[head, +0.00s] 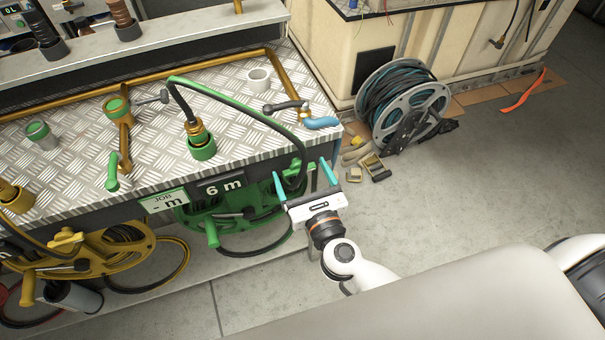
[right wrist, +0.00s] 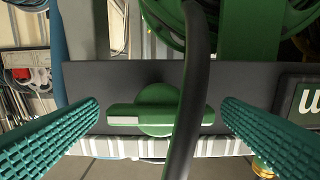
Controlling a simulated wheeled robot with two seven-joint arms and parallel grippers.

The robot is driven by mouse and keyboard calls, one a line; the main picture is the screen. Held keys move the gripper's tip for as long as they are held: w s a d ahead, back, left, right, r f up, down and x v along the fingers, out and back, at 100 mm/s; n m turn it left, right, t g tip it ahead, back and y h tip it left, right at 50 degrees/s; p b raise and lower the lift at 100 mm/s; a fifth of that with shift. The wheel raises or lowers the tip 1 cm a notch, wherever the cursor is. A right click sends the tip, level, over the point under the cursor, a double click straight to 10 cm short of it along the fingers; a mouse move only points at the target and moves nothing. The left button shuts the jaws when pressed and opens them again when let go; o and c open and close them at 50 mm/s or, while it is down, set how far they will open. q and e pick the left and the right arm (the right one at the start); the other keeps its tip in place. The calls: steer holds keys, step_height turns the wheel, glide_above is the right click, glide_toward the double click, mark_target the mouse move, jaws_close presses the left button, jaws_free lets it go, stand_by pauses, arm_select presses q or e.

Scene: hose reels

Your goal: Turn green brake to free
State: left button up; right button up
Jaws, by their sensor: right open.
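The green brake (right wrist: 150,97) is a round knob with a flat crossbar, mounted on the dark front strip of the bench. In the right wrist view its bar lies level, with a pale mark on the left end. In the head view the brake (head: 291,170) is partly hidden by the hose and my gripper. My right gripper (head: 301,167) is open, its teal fingers on either side of the brake and apart from it. A dark hose (right wrist: 196,90) runs between the fingers, crossing in front of the brake's right part. The green reel (head: 213,232) hangs below. My left gripper is out of view.
A yellow reel (head: 110,255) hangs to the left. A grey hose reel (head: 405,105) stands behind. Floor at right is mostly clear.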

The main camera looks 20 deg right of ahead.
steer(key=c, duration=1)
steer(key=shift+r+n+p, duration=0.15)
steer(key=shift+n+p, duration=1.1)
steer(key=shift+n, duration=0.15)
steer(key=n+p, duration=0.3)
steer(key=n, duration=0.2)
steer(key=shift+p, duration=0.35)
steer(key=n+p, duration=0.3)
steer(key=n, duration=0.2)
steer(key=shift+n, duration=0.4)
steer(key=shift+n+p, duration=1.05)
steer(key=shift+n, duration=1.15)
steer(key=shift+f, duration=0.2)
steer(key=o, duration=1)
steer(key=shift+s, duration=0.1)
